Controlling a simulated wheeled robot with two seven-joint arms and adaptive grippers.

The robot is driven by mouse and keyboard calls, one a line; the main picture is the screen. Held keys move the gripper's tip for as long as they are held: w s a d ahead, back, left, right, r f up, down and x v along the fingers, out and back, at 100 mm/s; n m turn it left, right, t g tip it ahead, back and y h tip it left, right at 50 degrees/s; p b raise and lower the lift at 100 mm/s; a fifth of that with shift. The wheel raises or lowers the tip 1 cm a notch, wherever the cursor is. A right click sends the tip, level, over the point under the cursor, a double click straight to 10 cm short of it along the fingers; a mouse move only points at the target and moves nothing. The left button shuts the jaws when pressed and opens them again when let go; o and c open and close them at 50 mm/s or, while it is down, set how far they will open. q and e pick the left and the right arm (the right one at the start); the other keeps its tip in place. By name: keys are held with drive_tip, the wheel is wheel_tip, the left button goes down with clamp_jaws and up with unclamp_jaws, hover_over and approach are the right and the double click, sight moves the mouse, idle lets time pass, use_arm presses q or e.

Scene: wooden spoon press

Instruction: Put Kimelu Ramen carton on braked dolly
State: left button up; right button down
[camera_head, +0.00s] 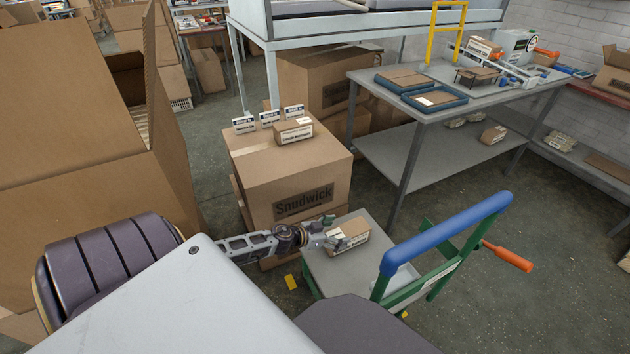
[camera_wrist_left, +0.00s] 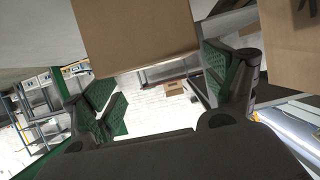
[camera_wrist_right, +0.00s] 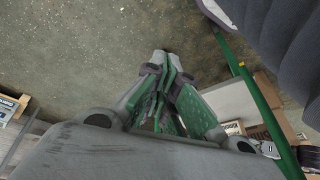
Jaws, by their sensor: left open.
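A small brown carton with a white label (camera_head: 350,236) sits on the grey deck of the dolly (camera_head: 335,272). Its print is too small to read. The dolly has a green frame, a blue handle (camera_head: 450,232) and an orange lever (camera_head: 508,256). My left gripper (camera_head: 335,240) is at the carton's left end. In the left wrist view its fingers (camera_wrist_left: 160,95) are spread, with the carton (camera_wrist_left: 135,35) just beyond and between them; contact is unclear. My right gripper (camera_wrist_right: 166,65) shows only in the right wrist view, fingertips together and empty.
A grey workbench (camera_head: 480,105) with blue trays stands at the back right. Large boxes (camera_head: 90,120) fill the left. Floor is clear right of the dolly.

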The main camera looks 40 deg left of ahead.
use_arm(q)
drive_tip(key=shift+s+a+r, duration=0.25)
drive_tip(key=shift+s+r, duration=0.05)
drive_tip(key=shift+s, duration=0.3)
drive_tip(key=shift+p+v, duration=0.6)
drive_tip(key=shift+v, duration=0.7)
drive_tip(key=shift+p+v, duration=0.95)
drive_tip(key=shift+v, duration=1.85)
use_arm(e)
drive_tip(key=shift+g, duration=0.5)
drive_tip(key=shift+s+d+f, duration=0.1)
drive_tip(key=shift+d+f, duration=0.1)
drive_tip(key=shift+f, duration=1)
drive_tip(key=shift+d+f, duration=0.2)
drive_tip(key=shift+f, duration=0.95)
drive_tip(key=shift+h, duration=0.3)
use_arm(q)
drive_tip(key=shift+s+a, duration=0.1)
use_arm(e)
drive_tip(key=shift+r, duration=0.15)
